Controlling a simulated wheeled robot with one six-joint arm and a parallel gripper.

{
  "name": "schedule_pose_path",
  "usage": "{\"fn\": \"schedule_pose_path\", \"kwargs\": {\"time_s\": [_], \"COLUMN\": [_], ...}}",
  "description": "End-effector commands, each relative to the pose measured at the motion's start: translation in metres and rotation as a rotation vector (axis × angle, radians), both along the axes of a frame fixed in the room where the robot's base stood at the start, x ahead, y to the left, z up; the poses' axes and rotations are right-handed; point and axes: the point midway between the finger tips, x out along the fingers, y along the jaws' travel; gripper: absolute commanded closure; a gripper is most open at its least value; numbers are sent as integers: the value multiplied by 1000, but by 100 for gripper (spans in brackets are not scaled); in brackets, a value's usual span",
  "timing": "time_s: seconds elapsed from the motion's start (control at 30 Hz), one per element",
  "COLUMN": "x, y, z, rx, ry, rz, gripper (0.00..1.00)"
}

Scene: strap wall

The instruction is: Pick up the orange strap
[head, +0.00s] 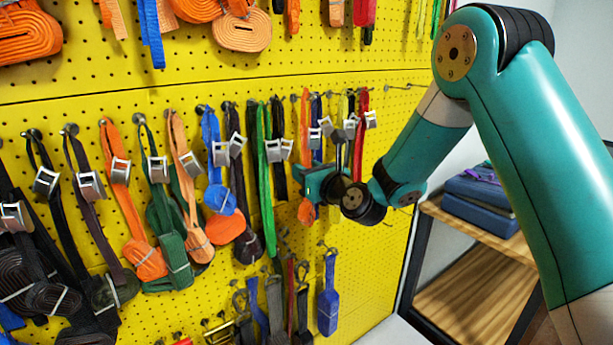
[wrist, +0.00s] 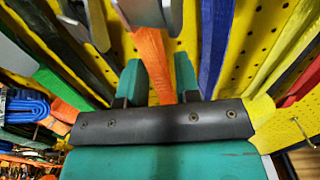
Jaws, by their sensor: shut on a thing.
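An orange strap (head: 305,115) hangs from a hook on the yellow pegboard, with a silver buckle beside its upper part. Its lower end shows as an orange bundle (head: 306,211) below my gripper. My gripper (head: 312,183) is at the board, at the strap's lower half. In the wrist view, the orange strap (wrist: 153,60) runs down between the two teal fingers of my gripper (wrist: 157,80), which are shut on it. The part of the strap behind the gripper body is hidden.
Neighbouring straps hang close on both sides, including a green strap (head: 264,170) to the left and a red strap (head: 361,130) to the right. Other orange straps hang further left. A wooden shelf (head: 480,235) with blue folded items stands at the right.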

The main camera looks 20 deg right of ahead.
Motion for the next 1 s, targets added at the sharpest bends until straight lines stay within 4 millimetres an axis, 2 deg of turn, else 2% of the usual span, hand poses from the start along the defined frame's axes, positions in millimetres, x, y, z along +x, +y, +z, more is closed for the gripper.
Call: {"fn": "schedule_pose_path", "kwargs": {"time_s": [0.13,0.2,0.27,0.37,0.6,0.7,1.0], "x": [0,-15,-27,-51,-125,-148,-164], "y": [1,-6,-10,-18,-42,-49,-51], "z": [26,15,14,13,12,13,16], "rx": [-2,0,0,1,0,-3,-6], "ry": [-6,1,1,0,-5,-6,-10], "rz": [1,-3,-3,-4,-6,-6,13], "gripper": [94,94,94,94,94,94,94]}}
